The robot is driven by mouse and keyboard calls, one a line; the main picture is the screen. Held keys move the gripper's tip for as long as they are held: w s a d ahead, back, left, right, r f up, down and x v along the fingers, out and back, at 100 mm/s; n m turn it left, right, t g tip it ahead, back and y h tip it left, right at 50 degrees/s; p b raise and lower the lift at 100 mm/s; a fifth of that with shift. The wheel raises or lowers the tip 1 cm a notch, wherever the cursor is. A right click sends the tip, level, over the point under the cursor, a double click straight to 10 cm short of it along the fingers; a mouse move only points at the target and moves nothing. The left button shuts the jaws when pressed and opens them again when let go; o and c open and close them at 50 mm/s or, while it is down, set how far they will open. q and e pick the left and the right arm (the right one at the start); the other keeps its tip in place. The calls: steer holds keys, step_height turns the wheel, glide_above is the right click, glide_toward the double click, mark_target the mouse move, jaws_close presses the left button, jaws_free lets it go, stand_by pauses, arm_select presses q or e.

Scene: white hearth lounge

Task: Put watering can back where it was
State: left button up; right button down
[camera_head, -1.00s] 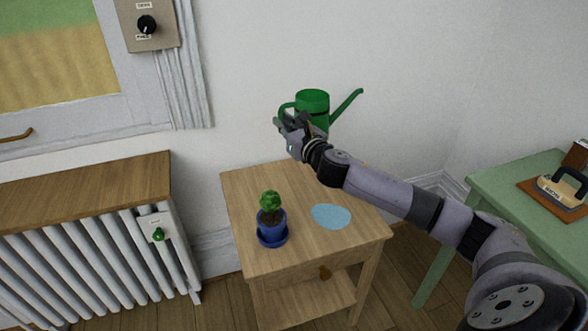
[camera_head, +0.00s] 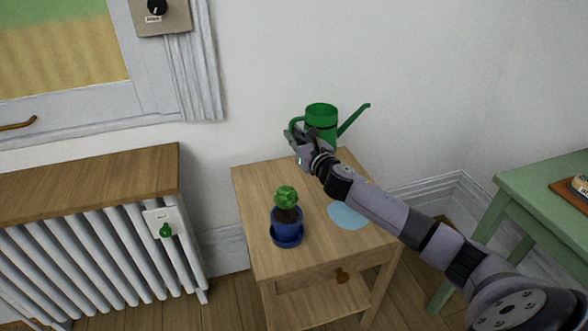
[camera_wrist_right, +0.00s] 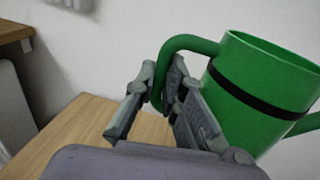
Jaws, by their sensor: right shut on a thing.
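The green watering can (camera_head: 322,119) is held upright by my right gripper (camera_head: 303,138) near the back of the small wooden table (camera_head: 257,182). Its spout points right and its handle is on the left. In the right wrist view the gripper (camera_wrist_right: 158,100) is shut on the handle (camera_wrist_right: 190,43), and the can's body (camera_wrist_right: 262,90) has a black band. Whether its base touches the table is hidden by my arm. A light blue round patch (camera_head: 347,216) lies on the table top. My left gripper is not in view.
A plant in a blue pot (camera_head: 287,225) stands at the table's front left, near my right arm. A radiator with a wooden top (camera_head: 90,179) is at left. A green table (camera_head: 545,190) is at right. The white wall is close behind the can.

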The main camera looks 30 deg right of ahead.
step_height(320, 180, down, 7)
steer(key=b, duration=0.2)
steer(key=shift+b, duration=0.35)
step_height(320, 180, down, 3)
steer(key=shift+r+b, duration=0.15)
steer(key=shift+b, duration=0.5)
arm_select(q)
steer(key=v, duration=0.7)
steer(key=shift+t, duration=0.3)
arm_select(e)
steer(key=shift+r, duration=0.1)
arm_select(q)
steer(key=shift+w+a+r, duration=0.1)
arm_select(e)
steer(key=c, duration=2.1)
jaws_free()
steer(key=o, duration=0.4)
steer(key=shift+o, duration=0.2)
